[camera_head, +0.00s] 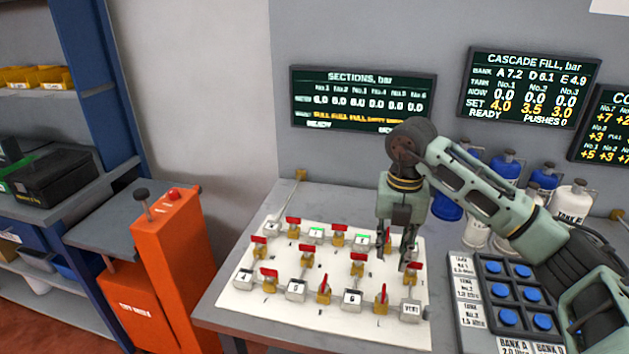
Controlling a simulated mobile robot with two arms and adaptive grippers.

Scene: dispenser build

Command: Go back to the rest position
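My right gripper (395,250) reaches down over the right part of a white valve board (240,300) on the grey table. Its two fingers show apart, with a red-handled valve (388,238) seen close behind or between them; I cannot tell whether they touch it. Another red-handled valve (413,267) is close beside the right finger. The board carries several brass valves with red handles and grey numbered blocks (352,299). My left gripper is out of view.
A panel of blue buttons (508,318) lies at the right, partly under my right arm. Blue and white bottles (508,165) stand behind it. Dark display boards (363,98) hang on the wall. An orange cabinet with a lever (175,260) and shelves (60,215) stand left.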

